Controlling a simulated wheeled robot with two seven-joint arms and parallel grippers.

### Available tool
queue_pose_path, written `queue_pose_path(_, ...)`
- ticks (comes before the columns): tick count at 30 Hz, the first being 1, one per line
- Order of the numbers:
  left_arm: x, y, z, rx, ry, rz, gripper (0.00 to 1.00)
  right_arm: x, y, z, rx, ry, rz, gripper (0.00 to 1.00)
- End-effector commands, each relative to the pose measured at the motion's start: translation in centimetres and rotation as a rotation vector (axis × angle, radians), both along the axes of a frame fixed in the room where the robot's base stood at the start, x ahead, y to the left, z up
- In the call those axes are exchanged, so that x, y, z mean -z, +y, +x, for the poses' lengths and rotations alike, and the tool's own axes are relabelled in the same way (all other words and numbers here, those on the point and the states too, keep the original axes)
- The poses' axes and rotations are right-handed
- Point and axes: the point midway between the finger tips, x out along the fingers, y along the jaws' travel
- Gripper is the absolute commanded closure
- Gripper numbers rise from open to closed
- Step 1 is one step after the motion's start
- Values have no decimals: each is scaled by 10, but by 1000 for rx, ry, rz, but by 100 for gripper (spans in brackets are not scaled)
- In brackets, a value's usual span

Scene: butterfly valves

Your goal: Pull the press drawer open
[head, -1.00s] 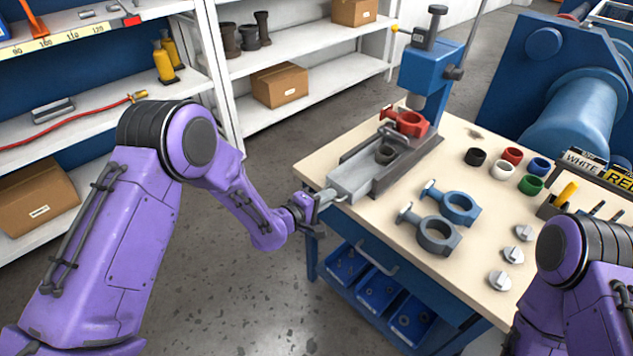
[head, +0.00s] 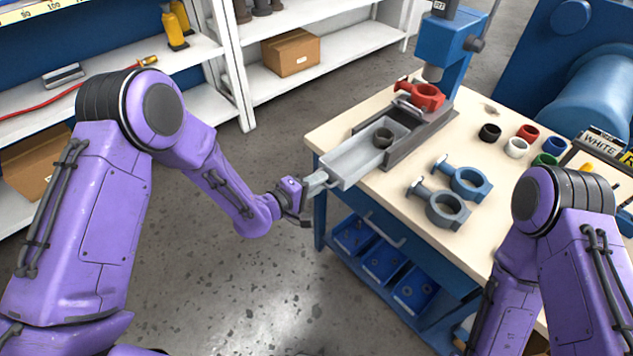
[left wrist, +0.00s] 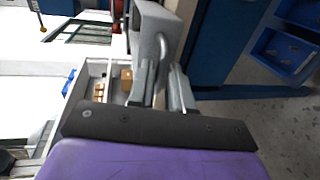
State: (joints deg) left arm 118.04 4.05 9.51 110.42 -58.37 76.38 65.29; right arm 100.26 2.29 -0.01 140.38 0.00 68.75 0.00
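The grey press drawer (head: 352,162) sticks out of its dark housing (head: 432,136) toward the table's left edge. A dark ring (head: 383,137) lies in it. My left gripper (head: 314,184) is at the drawer's front handle. In the left wrist view its fingers (left wrist: 162,85) are on either side of the handle bar (left wrist: 165,48), and it looks shut on it; the exact contact is partly hidden. The blue press (head: 446,42) stands behind, with a red valve body (head: 426,96) at the rear of the housing. My right arm shows, but its gripper is out of view.
Two valve bodies, blue (head: 468,180) and grey (head: 446,208), lie on the table (head: 405,195) right of the drawer. Coloured rings (head: 517,147) lie farther right. Blue bins (head: 383,262) sit below the table. The floor left of the table is clear.

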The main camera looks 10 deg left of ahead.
Motion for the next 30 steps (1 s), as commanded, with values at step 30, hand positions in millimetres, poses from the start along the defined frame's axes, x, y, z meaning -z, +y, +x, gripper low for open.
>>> queue_pose_path(30, -23, 64, -81, 0, 0, 0, 79, 15, 0, 0, 0, 0, 0, 51)
